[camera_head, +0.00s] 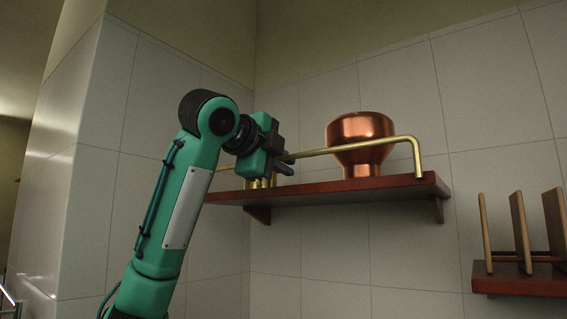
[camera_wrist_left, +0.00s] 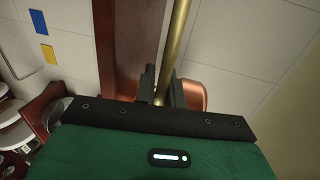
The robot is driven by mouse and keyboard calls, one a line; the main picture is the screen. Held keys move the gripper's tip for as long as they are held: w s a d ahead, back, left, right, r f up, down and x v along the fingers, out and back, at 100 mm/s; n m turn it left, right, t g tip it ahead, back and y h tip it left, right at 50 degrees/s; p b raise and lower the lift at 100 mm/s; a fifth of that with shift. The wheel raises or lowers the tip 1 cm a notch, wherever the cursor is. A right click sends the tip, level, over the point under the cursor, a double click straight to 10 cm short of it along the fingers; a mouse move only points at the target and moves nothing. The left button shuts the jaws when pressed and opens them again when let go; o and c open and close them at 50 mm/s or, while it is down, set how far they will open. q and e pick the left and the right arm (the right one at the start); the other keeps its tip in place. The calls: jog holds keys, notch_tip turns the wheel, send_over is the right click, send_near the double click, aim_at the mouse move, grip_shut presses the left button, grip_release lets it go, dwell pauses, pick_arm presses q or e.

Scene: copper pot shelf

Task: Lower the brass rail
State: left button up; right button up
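The brass rail (camera_head: 328,150) runs along the front of a dark red wooden shelf (camera_head: 340,191) and bends down at its right end to the shelf. It stands raised above the shelf, in front of a copper pot (camera_head: 361,142). My left gripper (camera_head: 289,163) is at the rail's left part, fingers at the bar. In the left wrist view the rail (camera_wrist_left: 178,40) passes down between the two dark fingers (camera_wrist_left: 162,92). Whether they press on it I cannot tell. The rail's left end is partly hidden behind my gripper. My right gripper is out of view.
A lower shelf (camera_head: 520,279) with upright wooden boards (camera_head: 520,232) is at the far right. The tiled wall stands close behind the shelf. Blue and yellow patches (camera_wrist_left: 38,21) show on the wall in the left wrist view. Room in front of the shelf looks clear.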

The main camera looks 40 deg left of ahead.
pick_arm(q)
grip_shut()
